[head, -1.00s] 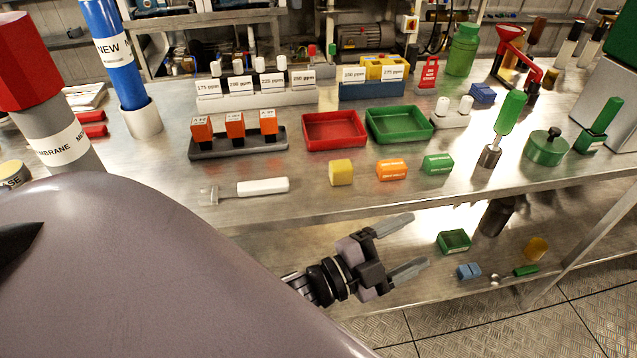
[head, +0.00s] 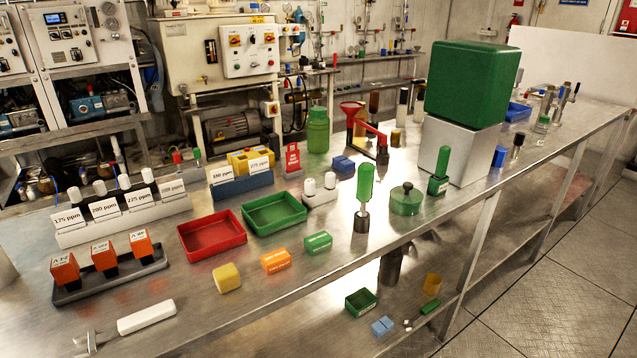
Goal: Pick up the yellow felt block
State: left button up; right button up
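The yellow block (head: 227,278) sits on the metal bench top near its front edge. It stands in front of the red tray (head: 212,236), to the left of an orange block (head: 275,261) and a green block (head: 318,242). Its top and front faces show, and nothing touches it. Neither of my grippers is in the head view.
A white-handled tool (head: 146,317) lies to the left of the block. A lower shelf holds a green box (head: 361,302) and a blue block (head: 382,326).

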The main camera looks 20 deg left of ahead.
aim_at(227, 277)
jog(key=u, duration=0.45)
jog(key=i+l+u, duration=0.1)
jog(key=l+u, duration=0.15)
jog(key=u, duration=0.2)
jog(key=l+u, duration=0.3)
jog(key=u, duration=0.15)
jog(key=l+u, duration=0.35)
jog(key=l, duration=0.45)
jog(key=i, duration=0.05)
